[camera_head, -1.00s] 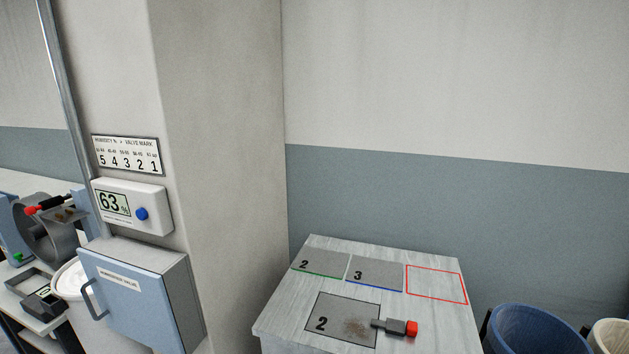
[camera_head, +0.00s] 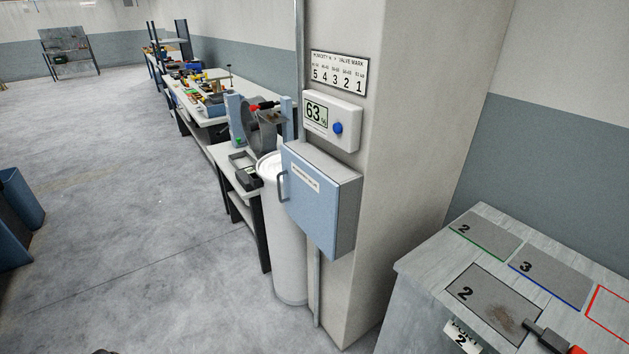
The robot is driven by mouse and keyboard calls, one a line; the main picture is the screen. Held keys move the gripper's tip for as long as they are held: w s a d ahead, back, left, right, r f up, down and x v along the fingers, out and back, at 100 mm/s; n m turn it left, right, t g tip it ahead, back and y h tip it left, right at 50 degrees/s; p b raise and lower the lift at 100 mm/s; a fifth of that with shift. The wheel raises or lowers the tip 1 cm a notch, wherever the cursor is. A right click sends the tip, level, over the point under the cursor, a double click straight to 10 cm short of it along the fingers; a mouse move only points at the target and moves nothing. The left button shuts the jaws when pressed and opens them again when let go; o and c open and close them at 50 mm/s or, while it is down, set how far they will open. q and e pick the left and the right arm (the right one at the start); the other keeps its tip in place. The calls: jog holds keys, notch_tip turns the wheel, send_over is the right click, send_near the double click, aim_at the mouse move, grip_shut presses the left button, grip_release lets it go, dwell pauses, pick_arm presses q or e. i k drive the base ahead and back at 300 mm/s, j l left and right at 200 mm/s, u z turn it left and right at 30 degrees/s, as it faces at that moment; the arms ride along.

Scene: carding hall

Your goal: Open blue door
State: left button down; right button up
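The blue door (camera_head: 309,202) is the front of a small box mounted on a pale pillar, near the middle of the head view. It carries a white label (camera_head: 306,177), too small to read surely, and a grey bar handle (camera_head: 282,186) on its left edge. The door looks shut. The box's grey side (camera_head: 347,214) faces right. Neither of my grippers shows clearly in the view, and nothing touches the door or its handle.
Above the box are a 63% display (camera_head: 331,120) with a blue button and a number chart (camera_head: 339,73). A white drum (camera_head: 284,245) stands below left. A grey table (camera_head: 424,262) with numbered plates is at right.

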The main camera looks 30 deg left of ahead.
aim_at(312, 199)
jog(key=u, duration=1.05)
